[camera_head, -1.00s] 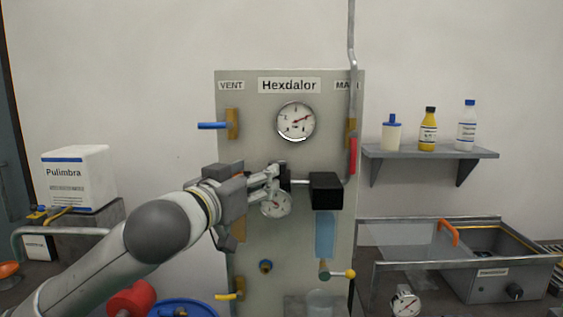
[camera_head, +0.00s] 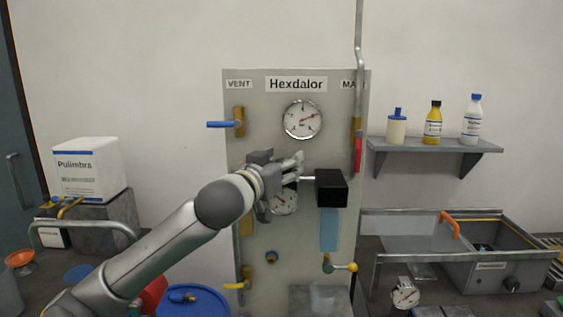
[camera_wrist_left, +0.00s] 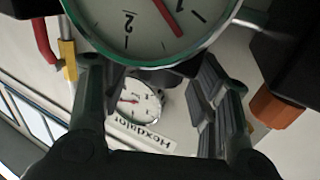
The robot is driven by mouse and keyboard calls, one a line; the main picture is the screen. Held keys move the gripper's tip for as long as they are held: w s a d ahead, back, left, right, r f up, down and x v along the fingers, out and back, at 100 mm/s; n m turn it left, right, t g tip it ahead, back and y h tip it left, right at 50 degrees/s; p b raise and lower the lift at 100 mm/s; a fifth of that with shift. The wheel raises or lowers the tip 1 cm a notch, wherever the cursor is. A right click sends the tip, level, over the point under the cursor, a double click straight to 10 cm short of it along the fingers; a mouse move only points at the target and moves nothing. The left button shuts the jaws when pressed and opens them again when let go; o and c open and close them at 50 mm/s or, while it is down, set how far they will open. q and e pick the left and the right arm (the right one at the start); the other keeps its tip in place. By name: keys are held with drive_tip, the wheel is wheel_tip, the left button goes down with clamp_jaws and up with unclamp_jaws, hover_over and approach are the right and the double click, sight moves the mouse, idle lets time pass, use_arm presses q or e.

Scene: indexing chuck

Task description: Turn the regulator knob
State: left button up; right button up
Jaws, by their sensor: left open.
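A grey panel (camera_head: 318,240) labelled Hexdalor stands ahead of me. My left gripper (camera_head: 293,168) is open in front of its middle, just above a small round gauge (camera_head: 285,203) that it partly covers. A black block (camera_head: 331,188) on a short pipe is right of my fingertips. I cannot make out the regulator knob; my gripper may hide it. In the left wrist view my left gripper (camera_wrist_left: 150,70) has its fingers apart, with the gauge (camera_wrist_left: 145,25) close by at the top, and the panel's upper gauge (camera_wrist_left: 137,105) shows between the fingers. My right gripper is not in view.
A blue lever (camera_head: 221,125) at upper left and a red handle (camera_head: 358,155) at right stick out from the panel. A vertical pipe (camera_head: 359,50) runs up beside it. A shelf (camera_head: 437,146) with bottles and a metal basin (camera_head: 500,275) are at right.

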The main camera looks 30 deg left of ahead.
use_arm(q)
drive_tip(key=c, duration=1)
drive_tip(key=shift+d+y, duration=0.1)
drive_tip(key=shift+y, duration=0.2)
drive_tip(key=shift+d+r+n+y+p, duration=0.1)
drive_tip(key=shift+n+y+p, duration=0.3)
drive_tip(key=shift+n+y, duration=0.4)
drive_tip(key=shift+n+g+y, duration=1)
drive_tip(key=shift+n+y, duration=0.1)
drive_tip(key=shift+y, duration=0.6)
drive_tip(key=o, duration=1)
